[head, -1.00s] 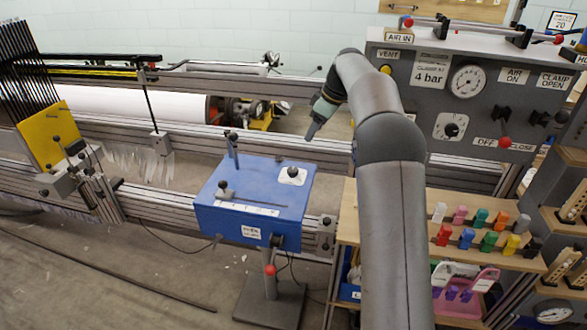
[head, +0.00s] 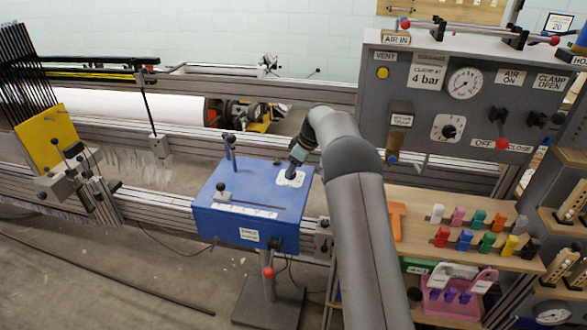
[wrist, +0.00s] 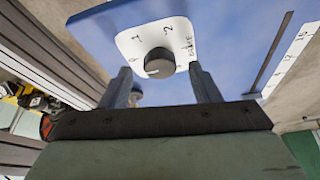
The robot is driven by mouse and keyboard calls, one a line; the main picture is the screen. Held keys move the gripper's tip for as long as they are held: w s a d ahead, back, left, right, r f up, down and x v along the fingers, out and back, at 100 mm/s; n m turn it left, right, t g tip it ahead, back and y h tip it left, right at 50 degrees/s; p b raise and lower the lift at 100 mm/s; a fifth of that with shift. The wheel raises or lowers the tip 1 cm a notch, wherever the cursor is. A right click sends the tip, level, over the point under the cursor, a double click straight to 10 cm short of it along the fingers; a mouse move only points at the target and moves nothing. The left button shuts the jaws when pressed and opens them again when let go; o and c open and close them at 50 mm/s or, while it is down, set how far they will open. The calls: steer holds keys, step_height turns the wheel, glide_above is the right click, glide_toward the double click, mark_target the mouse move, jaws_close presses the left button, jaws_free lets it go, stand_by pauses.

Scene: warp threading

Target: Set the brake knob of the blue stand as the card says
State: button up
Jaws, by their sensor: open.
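The blue stand (head: 235,222) stands in front of the loom rails. A white dial plate (head: 291,179) lies on its top, at the back right. In the wrist view the brake knob (wrist: 159,62) is round and dark, on the white plate (wrist: 128,44) marked 0, 1, 2 and BRAKE. I cannot tell surely which mark it points to. My gripper (wrist: 160,70) is open, its two fingers on either side of the knob and apart from it. In the head view my gripper (head: 291,172) is just over the plate and hides the knob. I cannot make out a brake setting on any card.
A lever post (head: 230,150) and a small clamp (head: 222,192) stand on the blue top, left of the plate. A grey panel (head: 405,120) with a "4 bar" card (head: 428,72) rises behind right. Coloured pegs (head: 465,238) stand on a wooden shelf at right.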

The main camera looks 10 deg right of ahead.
steer(key=shift+w+a+f, duration=0.1)
steer(key=shift+a+f, duration=0.1)
steer(key=shift+f, duration=0.3)
steer(key=c, duration=1)
